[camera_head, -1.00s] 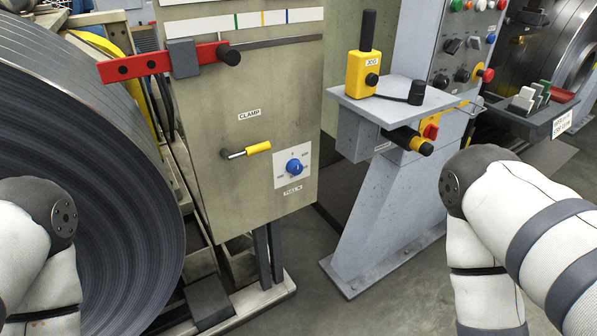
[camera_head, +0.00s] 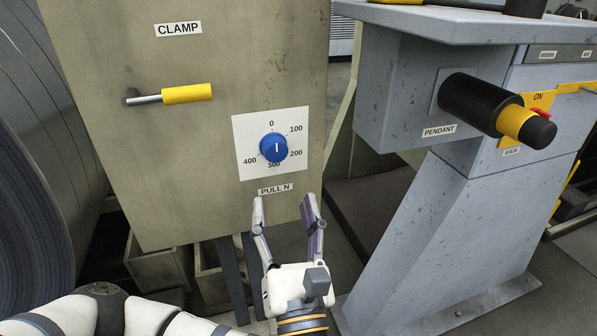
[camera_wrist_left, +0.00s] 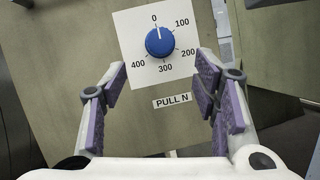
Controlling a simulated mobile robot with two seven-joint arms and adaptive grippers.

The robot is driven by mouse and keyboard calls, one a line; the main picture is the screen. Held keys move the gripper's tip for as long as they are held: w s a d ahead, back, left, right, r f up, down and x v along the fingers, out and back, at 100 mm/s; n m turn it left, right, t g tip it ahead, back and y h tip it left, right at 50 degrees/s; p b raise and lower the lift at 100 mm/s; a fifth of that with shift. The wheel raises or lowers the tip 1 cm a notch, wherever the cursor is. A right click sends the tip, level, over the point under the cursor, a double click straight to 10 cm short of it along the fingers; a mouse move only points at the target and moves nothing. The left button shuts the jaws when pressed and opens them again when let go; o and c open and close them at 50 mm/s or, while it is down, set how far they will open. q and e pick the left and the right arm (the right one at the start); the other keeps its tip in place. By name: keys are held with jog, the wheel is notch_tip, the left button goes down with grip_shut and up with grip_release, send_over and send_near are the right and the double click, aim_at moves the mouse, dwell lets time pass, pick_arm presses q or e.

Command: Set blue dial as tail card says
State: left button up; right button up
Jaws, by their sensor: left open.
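The blue dial (camera_head: 273,148) sits on a white square scale plate (camera_head: 245,168) marked 0, 100, 200, 300 and 400, above a PULL N label (camera_head: 273,189). In the left wrist view the blue dial (camera_wrist_left: 159,42) carries a white mark pointing about at 0. My left gripper (camera_head: 283,205) is open and empty, just below the dial and apart from it. In the left wrist view the open fingers (camera_wrist_left: 160,80) stand either side below the dial. I see no tail card. My right gripper is out of view.
A yellow-handled CLAMP lever (camera_head: 187,93) sticks out of the panel (camera_head: 95,70) up and left of the dial. A grey stand with a black and yellow PENDANT handle (camera_head: 485,105) is at right. A steel coil (camera_head: 30,150) is at far left.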

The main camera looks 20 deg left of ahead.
aim_at(276, 155)
pick_arm(q)
jog(key=x, duration=1)
jog(key=shift+b, duration=0.35)
jog(key=c, duration=1.2)
